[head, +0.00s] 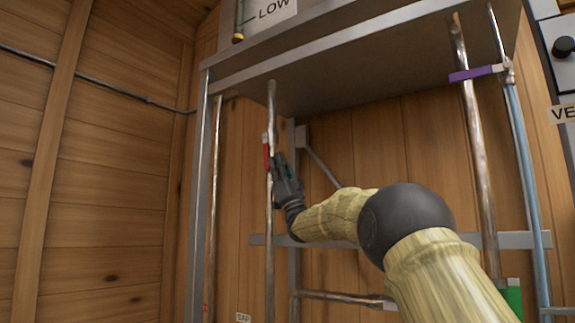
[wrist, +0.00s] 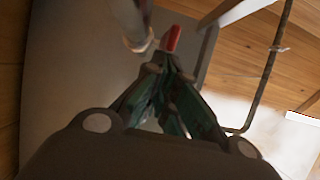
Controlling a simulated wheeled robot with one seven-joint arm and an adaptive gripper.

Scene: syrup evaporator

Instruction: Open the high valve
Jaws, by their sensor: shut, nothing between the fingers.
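A red valve handle (head: 266,152) sits on a vertical metal pipe (head: 270,205) below the overhead pan. The handle looks upright along the pipe. In the wrist view the red handle (wrist: 172,38) shows just beyond my fingertips, beside the pipe (wrist: 130,20). My gripper (head: 277,160) is shut and empty, its tips right at the handle; I cannot tell whether they touch it. In the wrist view my gripper (wrist: 165,60) has its fingers together. A second valve with a purple handle (head: 473,74) stands level on a pipe at the upper right.
The metal pan (head: 370,60) hangs overhead on a steel frame (head: 198,180). A crossbar (head: 515,240) and a low horizontal pipe (head: 335,296) run behind my arm. A green object (head: 513,297) is at the lower right.

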